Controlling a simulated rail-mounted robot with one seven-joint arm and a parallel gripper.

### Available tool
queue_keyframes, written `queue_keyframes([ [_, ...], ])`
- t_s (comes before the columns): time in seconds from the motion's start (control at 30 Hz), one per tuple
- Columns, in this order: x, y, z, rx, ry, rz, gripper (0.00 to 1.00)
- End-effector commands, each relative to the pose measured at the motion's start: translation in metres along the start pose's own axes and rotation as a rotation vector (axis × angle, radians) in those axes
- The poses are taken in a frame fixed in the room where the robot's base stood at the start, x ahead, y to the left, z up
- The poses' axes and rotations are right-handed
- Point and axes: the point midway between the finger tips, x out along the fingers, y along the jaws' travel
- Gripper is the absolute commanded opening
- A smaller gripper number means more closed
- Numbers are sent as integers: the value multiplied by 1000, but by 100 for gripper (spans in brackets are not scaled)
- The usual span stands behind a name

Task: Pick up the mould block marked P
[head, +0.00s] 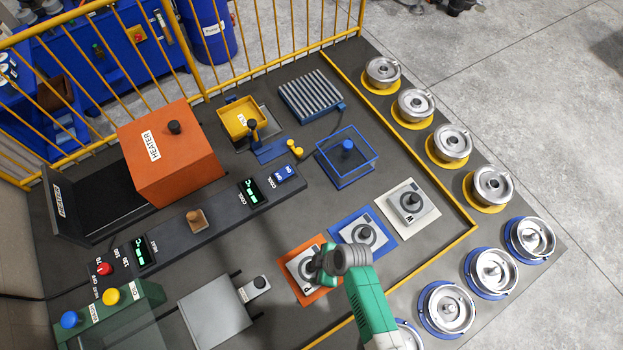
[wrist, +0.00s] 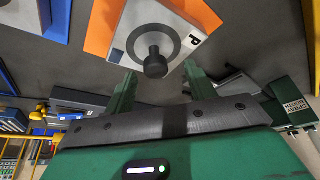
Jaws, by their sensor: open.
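The mould block marked P (head: 298,267) is a light grey plate with a dark round knob, lying on an orange mat (head: 283,279). My arm partly covers it in the head view. In the wrist view the P block (wrist: 188,47) is at the top centre, its dark knob (wrist: 155,62) pointing toward the camera. My gripper (wrist: 160,78) is open and empty, with one green finger to each side of the knob's line. The knob appears just beyond the fingertips; I cannot tell the exact gap. In the head view my gripper (head: 322,268) is over the block's right side.
Another knobbed block (head: 358,233) on a blue mat and a block marked W (head: 411,203) on a white mat stand close by to the upper right. A grey plate (head: 214,308) is to the left. Yellow rails (head: 440,190) and several metal moulds lie to the right.

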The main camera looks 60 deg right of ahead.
Motion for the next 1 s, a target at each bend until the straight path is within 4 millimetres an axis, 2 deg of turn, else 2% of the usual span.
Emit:
queue_keyframes([
  [0.1, 22, 5, -3, 0, 0, 0, 55],
  [0.2, 34, 5, -3, 0, 0, 0, 55],
  [0.47, 37, 4, -3, 0, 1, 1, 55],
  [0.73, 37, 5, -3, 0, 1, 1, 2],
  [1.0, 37, 5, -3, 0, 1, 1, 0],
])
